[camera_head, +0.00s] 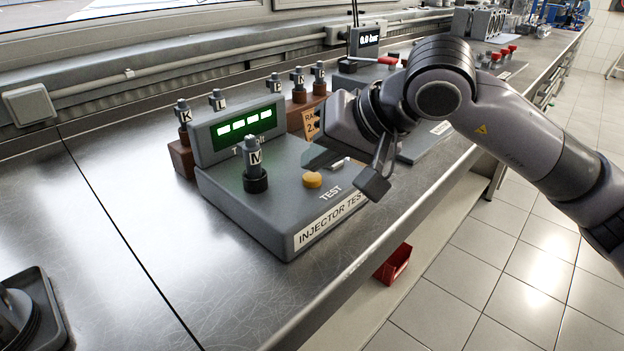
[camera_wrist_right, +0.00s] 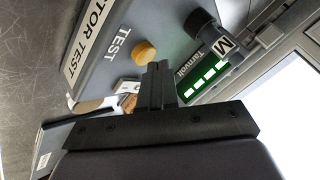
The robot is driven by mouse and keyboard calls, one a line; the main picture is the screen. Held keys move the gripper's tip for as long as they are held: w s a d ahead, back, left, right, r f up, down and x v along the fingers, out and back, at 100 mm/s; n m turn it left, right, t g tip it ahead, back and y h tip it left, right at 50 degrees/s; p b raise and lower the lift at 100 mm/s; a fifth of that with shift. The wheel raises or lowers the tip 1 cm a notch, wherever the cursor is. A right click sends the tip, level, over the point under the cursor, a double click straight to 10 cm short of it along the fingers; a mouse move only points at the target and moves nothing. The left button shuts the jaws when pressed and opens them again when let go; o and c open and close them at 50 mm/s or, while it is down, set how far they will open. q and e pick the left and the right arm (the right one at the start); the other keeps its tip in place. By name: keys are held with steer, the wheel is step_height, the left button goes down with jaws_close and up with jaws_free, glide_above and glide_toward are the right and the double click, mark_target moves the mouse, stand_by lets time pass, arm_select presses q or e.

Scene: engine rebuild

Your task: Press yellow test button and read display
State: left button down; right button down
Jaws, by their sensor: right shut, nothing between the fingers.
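The yellow test button (camera_head: 312,180) is on the sloped top of the grey injector tester (camera_head: 228,203), above the word TEST. It also shows in the right wrist view (camera_wrist_right: 144,52). The tester's green-lit display (camera_head: 244,128) shows a row of white dashes and no readable number; the dashes show in the wrist view too (camera_wrist_right: 207,75). Injector M (camera_head: 253,160) stands upright in the tester's black socket. My right gripper (camera_head: 318,156) is shut and empty, above and to the right of the button, apart from it.
Injectors K (camera_head: 184,112), L and others stand in brown blocks (camera_head: 182,157) behind the tester. A second display unit (camera_head: 364,42) stands farther back. The bench left of the tester is clear.

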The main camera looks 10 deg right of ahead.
mark_target(318, 178)
steer(key=shift+f+b, duration=0.5)
steer(key=shift+b, duration=0.05)
stand_by(0.8)
steer(key=shift+r, duration=0.15)
steer(key=shift+r+p, duration=0.45)
steer(key=shift+r, duration=0.35)
steer(key=shift+r+p, duration=1.5)
steer(key=shift+r, duration=1)
